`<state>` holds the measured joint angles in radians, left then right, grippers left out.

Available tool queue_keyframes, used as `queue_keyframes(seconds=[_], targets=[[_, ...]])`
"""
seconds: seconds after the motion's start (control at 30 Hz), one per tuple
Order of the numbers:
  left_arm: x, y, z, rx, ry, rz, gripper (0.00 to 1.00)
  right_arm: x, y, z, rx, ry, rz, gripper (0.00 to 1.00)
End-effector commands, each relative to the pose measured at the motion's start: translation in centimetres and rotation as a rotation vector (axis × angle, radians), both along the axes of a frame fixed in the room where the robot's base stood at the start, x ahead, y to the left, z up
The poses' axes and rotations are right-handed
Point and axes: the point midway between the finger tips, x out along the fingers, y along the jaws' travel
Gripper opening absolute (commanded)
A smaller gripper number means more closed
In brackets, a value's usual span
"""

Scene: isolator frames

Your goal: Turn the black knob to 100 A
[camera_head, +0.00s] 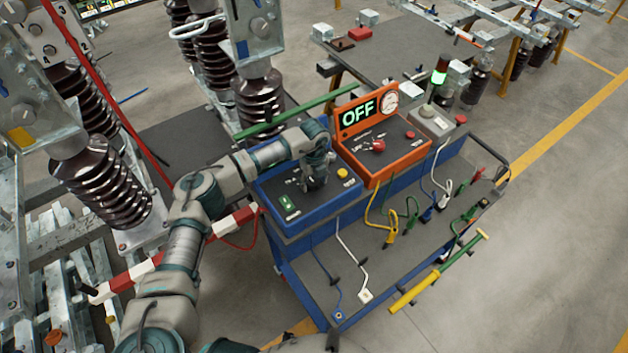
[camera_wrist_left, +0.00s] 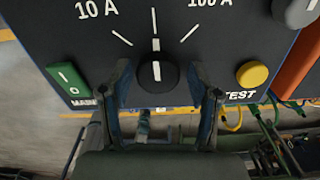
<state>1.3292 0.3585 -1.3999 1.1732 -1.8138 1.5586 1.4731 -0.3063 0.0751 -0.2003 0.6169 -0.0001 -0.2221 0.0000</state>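The black knob (camera_wrist_left: 157,74) is on the dark panel of a blue box (camera_head: 285,207), its white line pointing straight up at the middle mark. In the left wrist view the "10 A" label (camera_wrist_left: 98,8) is to the left of that mark and the "100 A" label (camera_wrist_left: 209,3) to the right. My left gripper (camera_wrist_left: 165,92) is open, one finger on each side of the knob, with visible gaps. In the head view my left gripper (camera_head: 314,183) covers the knob. My right gripper is not in view.
The panel also has a green switch (camera_wrist_left: 68,80) at left and a yellow TEST button (camera_wrist_left: 252,74) at right. An orange box (camera_head: 384,160) with an "OFF" display stands beside the blue box. Cables lie on the cart (camera_head: 420,250). Brown insulators (camera_head: 104,185) stand left of my arm.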

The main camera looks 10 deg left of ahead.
Motion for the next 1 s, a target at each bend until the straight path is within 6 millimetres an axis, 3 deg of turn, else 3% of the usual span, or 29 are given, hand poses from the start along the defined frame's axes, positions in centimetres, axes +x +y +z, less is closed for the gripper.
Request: queue_keyframes(seconds=[0.03,0.17,0.2,0.57,1.0], targets=[[0.0,0.0,0.0,0.000,0.000,0.000,0.43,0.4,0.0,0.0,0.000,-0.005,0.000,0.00],[0.0,0.0,0.0,-0.001,-0.001,0.000,0.10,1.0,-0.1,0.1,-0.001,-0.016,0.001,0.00],[0.0,0.0,0.0,-0.001,-0.001,0.000,0.08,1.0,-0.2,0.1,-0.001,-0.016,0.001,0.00],[0.1,0.0,-0.1,-0.002,-0.001,-0.051,0.08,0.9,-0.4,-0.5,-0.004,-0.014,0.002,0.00],[0.2,0.1,-0.2,-0.001,-0.002,-0.378,0.08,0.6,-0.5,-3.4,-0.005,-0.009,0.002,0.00]])
